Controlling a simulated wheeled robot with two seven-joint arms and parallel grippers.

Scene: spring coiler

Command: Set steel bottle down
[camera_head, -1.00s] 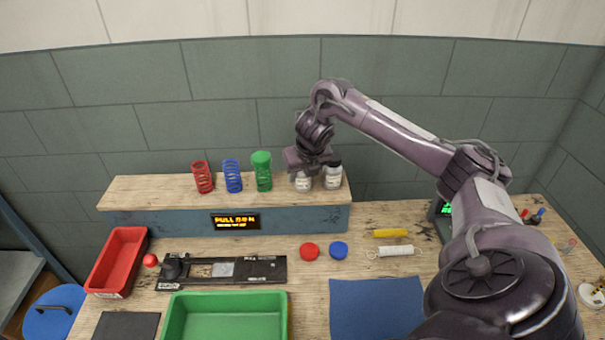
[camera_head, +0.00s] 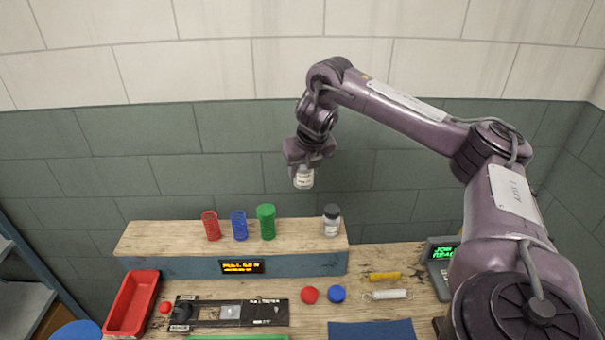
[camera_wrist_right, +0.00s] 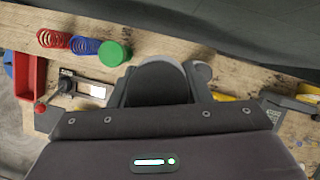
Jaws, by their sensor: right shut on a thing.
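My right gripper (camera_head: 306,163) is shut on a bottle (camera_head: 303,179) with a pale label, and holds it in the air above the wooden shelf (camera_head: 180,236). The gripper hides the bottle's top. A second bottle (camera_head: 331,221) with a dark cap and pale label stands upright on the shelf's right end, below and to the right of the held one. I cannot tell from the labels which is the steel bottle. In the right wrist view, the dark gripper body covers the middle. My left gripper is in neither view.
Bare shelf lies between the green one and the standing bottle.

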